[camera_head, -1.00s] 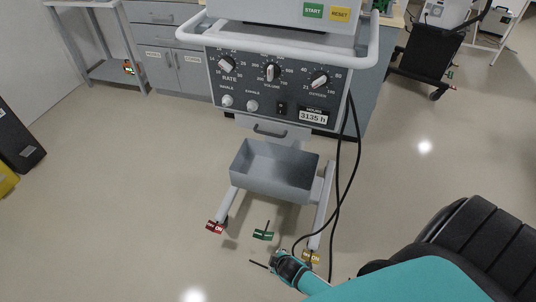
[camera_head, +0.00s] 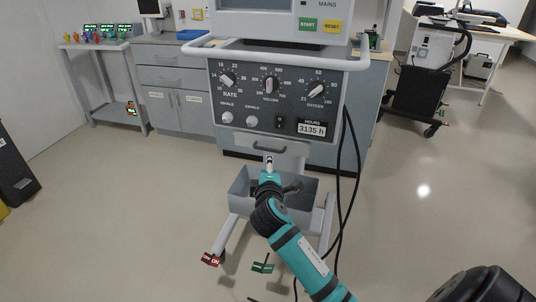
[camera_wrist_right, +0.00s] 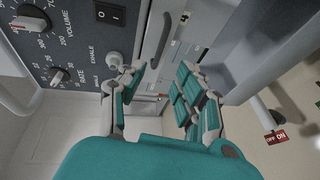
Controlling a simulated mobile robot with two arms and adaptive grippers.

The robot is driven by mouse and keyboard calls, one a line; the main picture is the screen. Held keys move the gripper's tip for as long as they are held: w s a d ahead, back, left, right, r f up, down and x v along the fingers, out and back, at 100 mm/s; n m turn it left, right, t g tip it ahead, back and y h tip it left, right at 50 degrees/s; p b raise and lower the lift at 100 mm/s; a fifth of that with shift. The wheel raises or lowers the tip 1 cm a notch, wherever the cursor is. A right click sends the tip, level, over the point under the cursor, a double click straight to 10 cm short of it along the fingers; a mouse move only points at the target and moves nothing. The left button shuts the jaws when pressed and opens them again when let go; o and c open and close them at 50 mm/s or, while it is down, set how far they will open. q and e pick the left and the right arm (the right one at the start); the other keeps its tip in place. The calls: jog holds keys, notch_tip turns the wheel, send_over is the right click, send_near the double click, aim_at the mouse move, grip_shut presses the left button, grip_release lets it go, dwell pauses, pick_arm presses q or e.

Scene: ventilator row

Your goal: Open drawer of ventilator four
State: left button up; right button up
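The ventilator (camera_head: 268,95) stands ahead with its dial panel towards me. Below the panel is its light grey drawer (camera_head: 290,150), with a dark bar handle (camera_head: 269,149); the drawer looks shut. My right gripper (camera_head: 268,165) is just below the handle, above the grey bin, and partly hidden by my wrist. In the right wrist view my right gripper (camera_wrist_right: 160,82) has its fingers spread with nothing between them. The handle (camera_wrist_right: 161,36) shows there beyond the fingertips, apart from them. My left gripper is not in view.
A grey open bin (camera_head: 244,190) hangs under the drawer, close around my right wrist. Black hoses (camera_head: 352,170) hang at the ventilator's right side. Red (camera_head: 212,259) and green (camera_head: 262,267) tags are near its feet. Open floor lies left and right.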

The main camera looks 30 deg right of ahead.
aim_at(268, 150)
pick_arm(q)
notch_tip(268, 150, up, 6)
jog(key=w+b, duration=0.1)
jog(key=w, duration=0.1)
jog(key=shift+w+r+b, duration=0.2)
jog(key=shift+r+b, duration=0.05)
jog(key=shift+b, duration=0.15)
pick_arm(e)
jog(key=shift+x, duration=5.75)
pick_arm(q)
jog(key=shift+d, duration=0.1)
pick_arm(e)
jog(key=shift+c, duration=0.4)
grip_shut()
